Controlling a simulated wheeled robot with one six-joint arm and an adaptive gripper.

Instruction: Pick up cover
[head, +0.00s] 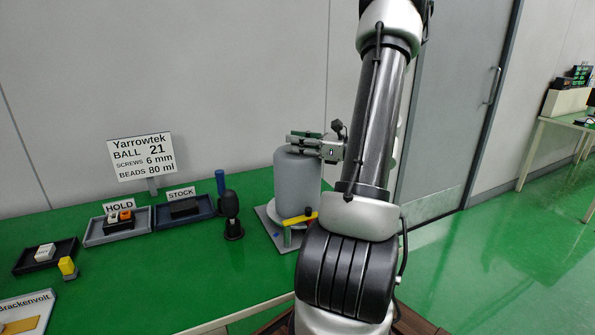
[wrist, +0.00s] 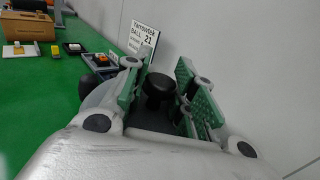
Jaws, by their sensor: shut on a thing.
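The cover (head: 298,185) is a tall grey cylinder with a rounded top edge, standing upright over a grey base plate (head: 266,219) on the green table. I cannot tell whether its lower rim touches what is under it. My gripper (head: 304,136) reaches in from the right at the cover's top, with its green-padded fingers level and shut there. In the wrist view a black round knob (wrist: 160,87) shows between the green fingers. In the head view the fingers hide the knob. A yellow handle (head: 299,218) shows in front of the cover's lower part.
Left of the cover stand a black bulb-shaped tool (head: 230,206) and a blue post (head: 220,181). The STOCK tray (head: 183,218), HOLD tray (head: 117,238) and a small black tray (head: 28,262) lie further left. A sign (head: 141,157) stands behind. The table's front middle is clear.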

